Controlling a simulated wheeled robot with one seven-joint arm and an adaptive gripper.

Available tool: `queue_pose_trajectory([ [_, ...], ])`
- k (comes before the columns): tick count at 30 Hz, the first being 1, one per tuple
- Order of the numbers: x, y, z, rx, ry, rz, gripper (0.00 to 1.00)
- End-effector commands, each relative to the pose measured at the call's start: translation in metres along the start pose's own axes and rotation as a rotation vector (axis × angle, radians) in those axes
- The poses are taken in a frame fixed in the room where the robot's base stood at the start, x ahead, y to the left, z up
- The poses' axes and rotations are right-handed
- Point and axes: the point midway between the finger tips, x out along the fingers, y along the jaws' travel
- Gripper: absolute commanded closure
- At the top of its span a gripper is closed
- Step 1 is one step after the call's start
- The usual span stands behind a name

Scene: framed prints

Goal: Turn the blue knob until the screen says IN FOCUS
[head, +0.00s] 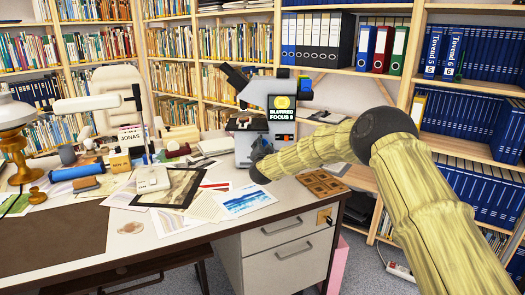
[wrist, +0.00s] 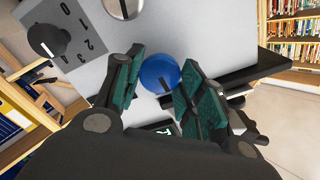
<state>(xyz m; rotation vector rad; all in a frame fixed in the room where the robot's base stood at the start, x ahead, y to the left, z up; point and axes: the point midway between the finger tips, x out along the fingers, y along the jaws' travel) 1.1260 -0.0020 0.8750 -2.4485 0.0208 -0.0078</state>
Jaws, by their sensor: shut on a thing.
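The microscope (head: 242,147) stands on the desk near its back right corner. Its small screen (head: 282,108) shows a yellow disc and reads BLURRED, with a line below that looks like FOCUS 8. In the wrist view the blue knob (wrist: 159,73) sits between the two green-padded fingers of my gripper (wrist: 160,84).
A black knob (wrist: 47,40) on a numbered grey plate and a pale round part (wrist: 123,7) are near the gripper. Prints (head: 247,200) and a brown tray (head: 324,184) lie on the desk. A lamp and small items crowd the left. Bookshelves stand behind.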

Motion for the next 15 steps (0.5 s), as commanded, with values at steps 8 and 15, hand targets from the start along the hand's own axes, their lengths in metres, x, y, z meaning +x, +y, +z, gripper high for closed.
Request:
queue_pose_trajectory([
  [8,0.0007,0.0007,-0.0011,0.158,0.003,0.0,0.85],
  [15,0.0008,0.0004,-0.0021,0.221,0.003,0.0,0.85],
])
